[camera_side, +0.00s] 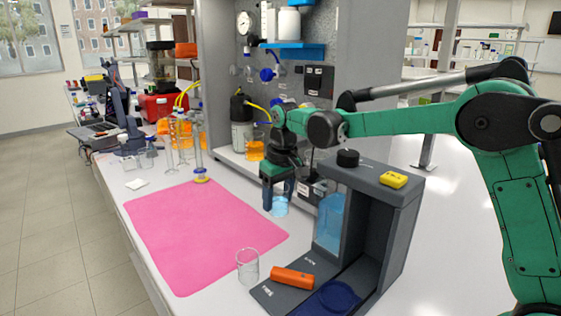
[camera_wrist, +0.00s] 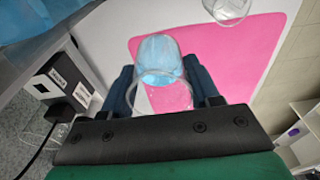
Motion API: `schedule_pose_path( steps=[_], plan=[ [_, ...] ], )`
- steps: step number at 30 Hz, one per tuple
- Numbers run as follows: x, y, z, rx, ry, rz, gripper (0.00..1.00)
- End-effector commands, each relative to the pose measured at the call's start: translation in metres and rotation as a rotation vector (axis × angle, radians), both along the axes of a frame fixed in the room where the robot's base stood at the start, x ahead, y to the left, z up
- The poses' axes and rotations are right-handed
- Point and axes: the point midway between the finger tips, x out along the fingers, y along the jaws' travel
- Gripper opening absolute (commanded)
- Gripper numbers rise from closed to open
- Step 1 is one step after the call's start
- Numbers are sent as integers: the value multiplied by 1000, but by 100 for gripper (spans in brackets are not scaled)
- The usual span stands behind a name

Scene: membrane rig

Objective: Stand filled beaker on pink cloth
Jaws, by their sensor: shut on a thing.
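My gripper (camera_side: 278,194) points down and is shut on a clear beaker (camera_side: 279,207) holding blue liquid. In the wrist view the beaker (camera_wrist: 160,56) sits between my two dark blue fingers (camera_wrist: 160,82). The beaker looks about upright. In the side view it is just right of the pink cloth's right edge, near the dark dispenser stand; I cannot tell how high it is above the bench. The pink cloth (camera_side: 195,235) lies flat on the white bench, and shows behind the beaker in the wrist view (camera_wrist: 252,52).
An empty glass beaker (camera_side: 248,268) stands at the cloth's near right edge. The dark dispenser stand (camera_side: 385,235) holds a blue liquid tank (camera_side: 329,222), with an orange object (camera_side: 292,278) on its base. A tall cylinder (camera_side: 200,165) stands at the cloth's far edge. The cloth's middle is clear.

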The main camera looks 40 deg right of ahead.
Motion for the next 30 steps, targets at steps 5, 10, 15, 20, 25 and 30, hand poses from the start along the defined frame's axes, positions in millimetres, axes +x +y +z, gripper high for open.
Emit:
schedule_pose_path(
  steps=[5,10,15,20,25,30],
  plan=[
    [0,0,-46,0,0,0,3],
    [1,0,-68,0,0,0,3],
    [0,0,-87,0,0,0,3],
    [0,0,-107,0,0,0,3],
    [0,0,-109,0,0,0,3],
    [0,0,-110,0,0,0,3]
  ],
)
